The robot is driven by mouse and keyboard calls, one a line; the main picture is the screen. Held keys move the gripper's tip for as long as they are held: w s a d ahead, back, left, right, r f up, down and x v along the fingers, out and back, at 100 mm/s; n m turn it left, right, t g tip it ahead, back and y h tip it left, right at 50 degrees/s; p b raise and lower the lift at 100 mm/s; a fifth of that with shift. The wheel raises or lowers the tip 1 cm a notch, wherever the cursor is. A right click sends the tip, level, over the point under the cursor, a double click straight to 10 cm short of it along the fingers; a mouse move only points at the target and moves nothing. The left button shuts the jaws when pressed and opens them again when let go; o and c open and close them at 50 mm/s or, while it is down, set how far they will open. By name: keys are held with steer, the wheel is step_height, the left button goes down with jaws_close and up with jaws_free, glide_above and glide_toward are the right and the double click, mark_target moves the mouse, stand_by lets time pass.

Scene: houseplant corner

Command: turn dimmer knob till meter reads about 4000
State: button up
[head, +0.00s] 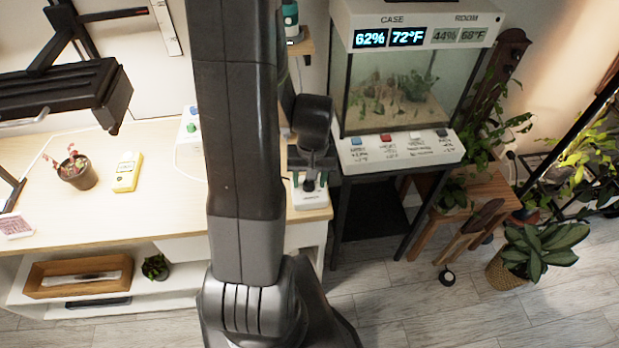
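My gripper (310,181) points down over a small white box (311,200) at the right end of the wooden desk. A dark knob (309,186) shows on the box between my two fingertips. The fingers stand on either side of it; whether they touch it is too small to tell. A yellow handheld meter (127,171) with a pale display lies on the desk at the left. Its reading is not legible in the head view. A black lamp bar (65,88) hangs on a stand above the desk's left part.
A potted plant (78,172) stands beside the meter. A white button box (190,126) is partly behind my arm. A glass terrarium (392,90) on a dark stand, with a front button panel (402,147), is close right of my gripper. Potted plants (540,248) stand farther right.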

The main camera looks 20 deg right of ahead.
mark_target(312, 182)
step_height(312, 182, up, 14)
steer(key=shift+s+d, duration=0.15)
steer(key=shift+d, duration=0.2)
stand_by(0.4)
steer(key=shift+f, duration=0.15)
steer(key=f, duration=1.3)
steer(key=shift+a+f, duration=0.35)
steer(key=shift+f, duration=0.05)
steer(key=shift+r, duration=0.15)
